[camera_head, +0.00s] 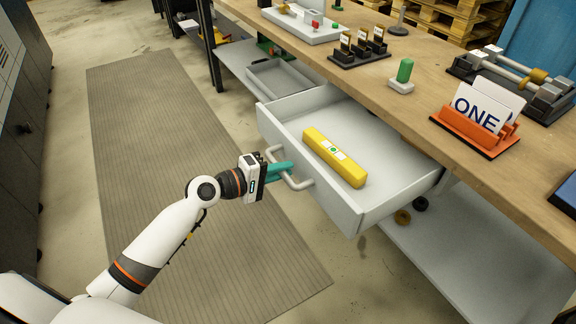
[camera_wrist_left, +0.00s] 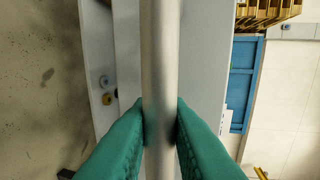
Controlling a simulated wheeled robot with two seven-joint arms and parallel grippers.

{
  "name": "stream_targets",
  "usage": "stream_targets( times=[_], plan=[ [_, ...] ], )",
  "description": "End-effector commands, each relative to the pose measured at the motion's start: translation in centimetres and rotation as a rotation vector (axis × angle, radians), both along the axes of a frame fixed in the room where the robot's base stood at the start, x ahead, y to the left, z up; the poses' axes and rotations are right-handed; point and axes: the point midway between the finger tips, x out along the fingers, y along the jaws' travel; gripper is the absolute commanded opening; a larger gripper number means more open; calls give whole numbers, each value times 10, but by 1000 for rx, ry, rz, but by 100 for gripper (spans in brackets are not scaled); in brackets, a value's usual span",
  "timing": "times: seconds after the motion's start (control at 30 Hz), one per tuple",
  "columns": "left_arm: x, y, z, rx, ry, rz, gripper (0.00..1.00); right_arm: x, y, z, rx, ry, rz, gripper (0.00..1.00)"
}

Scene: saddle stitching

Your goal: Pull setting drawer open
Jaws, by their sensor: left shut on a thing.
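The setting drawer (camera_head: 347,217) is a light grey drawer under the wooden bench, and it stands pulled out with its inside in view. A yellow bar-shaped object (camera_head: 345,165) with a white and green label lies in it. My left gripper (camera_head: 287,170) has teal fingers and is shut on the drawer's handle (camera_head: 298,184), a grey bar on the drawer front. In the left wrist view the handle (camera_wrist_left: 160,60) runs upright between the two teal fingers, which touch it on both sides. My right gripper is not in view.
The wooden bench top (camera_head: 410,100) carries an orange card holder (camera_head: 470,137), a green-topped piece (camera_head: 403,75) and a black rack (camera_head: 358,52). A lower shelf (camera_head: 470,260) holds small rings. A ribbed floor mat (camera_head: 150,130) lies clear beside the bench.

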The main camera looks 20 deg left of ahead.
Motion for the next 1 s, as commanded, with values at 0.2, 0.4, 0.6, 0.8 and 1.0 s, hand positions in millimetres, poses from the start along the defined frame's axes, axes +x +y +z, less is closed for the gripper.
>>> stream_targets(
  times=[0.2,0.4,0.6,0.8,1.0],
  plan=[
    [-7,4,-1,1,3,-2,0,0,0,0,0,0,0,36],
    [-7,5,-1,2,2,-1,0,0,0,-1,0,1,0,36],
    [-7,5,-1,2,2,-1,24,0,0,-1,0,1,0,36],
    [-7,5,-1,1,2,-1,36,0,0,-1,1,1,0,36],
    [-9,7,0,1,2,0,36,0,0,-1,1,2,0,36]
  ],
)
